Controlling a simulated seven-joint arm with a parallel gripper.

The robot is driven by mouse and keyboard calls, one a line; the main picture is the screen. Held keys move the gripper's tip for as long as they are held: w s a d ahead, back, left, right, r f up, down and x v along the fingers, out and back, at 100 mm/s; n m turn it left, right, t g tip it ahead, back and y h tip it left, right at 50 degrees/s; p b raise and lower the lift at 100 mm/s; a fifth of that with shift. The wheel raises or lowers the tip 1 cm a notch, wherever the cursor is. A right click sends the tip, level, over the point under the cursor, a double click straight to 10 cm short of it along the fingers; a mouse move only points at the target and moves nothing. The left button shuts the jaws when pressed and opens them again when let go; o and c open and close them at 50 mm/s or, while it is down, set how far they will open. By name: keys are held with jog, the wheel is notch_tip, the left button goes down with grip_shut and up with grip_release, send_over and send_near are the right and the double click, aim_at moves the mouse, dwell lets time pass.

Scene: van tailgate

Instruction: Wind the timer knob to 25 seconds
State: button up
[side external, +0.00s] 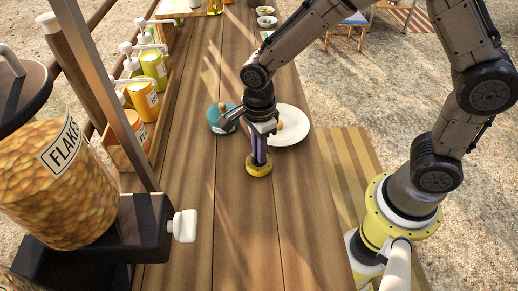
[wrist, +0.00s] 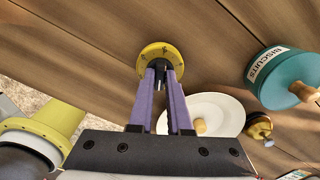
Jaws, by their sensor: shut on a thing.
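The timer (side external: 259,167) is a yellow round disc on the wooden table, below my gripper in the side view. In the wrist view the timer (wrist: 155,57) shows small dark marks around its yellow face. My gripper (side external: 259,152) points down at the timer's centre, with its purple fingers close together. In the wrist view the gripper (wrist: 161,72) is shut on the small dark knob (wrist: 160,66) at the middle of the dial. The fingers hide most of the knob, and the marks are too small to read.
A teal tin labelled BISCUITS (wrist: 282,75) and a white plate (wrist: 200,112) with a small tan piece stand close behind the gripper. A rack of sauce bottles (side external: 152,65) and a FLAKES dispenser (side external: 55,185) line the left. The table in front of the timer is clear.

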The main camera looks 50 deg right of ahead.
jog(key=shift+m, duration=1.2)
jog(key=shift+m, duration=1.2)
jog(key=o, duration=0.4)
jog(key=shift+o, duration=0.2)
jog(key=shift+r, duration=3.55)
